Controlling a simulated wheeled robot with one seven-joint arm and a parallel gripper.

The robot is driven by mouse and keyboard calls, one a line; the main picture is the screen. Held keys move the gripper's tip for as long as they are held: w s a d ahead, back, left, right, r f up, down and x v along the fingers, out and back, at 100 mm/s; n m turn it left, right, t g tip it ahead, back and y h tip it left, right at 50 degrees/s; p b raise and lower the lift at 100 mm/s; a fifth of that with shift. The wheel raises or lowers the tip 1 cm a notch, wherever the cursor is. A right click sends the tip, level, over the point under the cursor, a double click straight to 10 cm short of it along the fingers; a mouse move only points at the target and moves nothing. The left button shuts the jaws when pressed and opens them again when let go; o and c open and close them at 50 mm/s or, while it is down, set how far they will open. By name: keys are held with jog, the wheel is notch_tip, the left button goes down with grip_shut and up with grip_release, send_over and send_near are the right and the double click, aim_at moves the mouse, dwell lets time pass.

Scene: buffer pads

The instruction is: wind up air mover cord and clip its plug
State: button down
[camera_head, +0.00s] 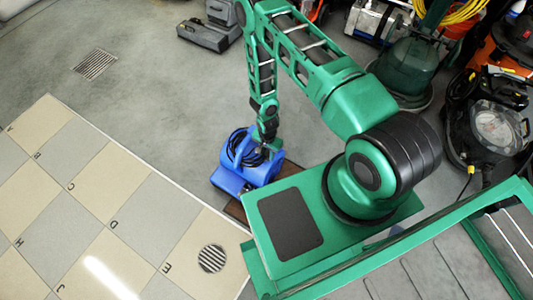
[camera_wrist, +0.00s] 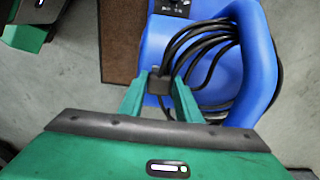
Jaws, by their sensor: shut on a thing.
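The blue air mover (camera_head: 228,181) stands on the floor just left of my base in the head view, and it fills the upper right of the wrist view (camera_wrist: 262,60). Its black cord (camera_wrist: 205,40) lies in several loops around the blue body near the handle. My gripper (camera_wrist: 159,88) is over the air mover, its two green fingers shut on the small black plug (camera_wrist: 158,83). A length of cord runs from the plug up to the loops. In the head view my gripper (camera_head: 266,140) hides part of the air mover. I cannot make out the plug clip.
A brown mat (camera_wrist: 117,40) lies beside and partly under the air mover. A tiled floor (camera_head: 70,215) with letters and a round drain (camera_head: 212,258) lies to the left. Grey equipment (camera_head: 205,35) stands at the back; cleaning machines (camera_head: 490,120) crowd the right.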

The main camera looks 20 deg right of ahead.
jog(key=shift+f, duration=0.15)
jog(key=c, duration=1.2)
grip_release()
notch_tip(320, 180, up, 11)
jog(key=shift+f, duration=0.15)
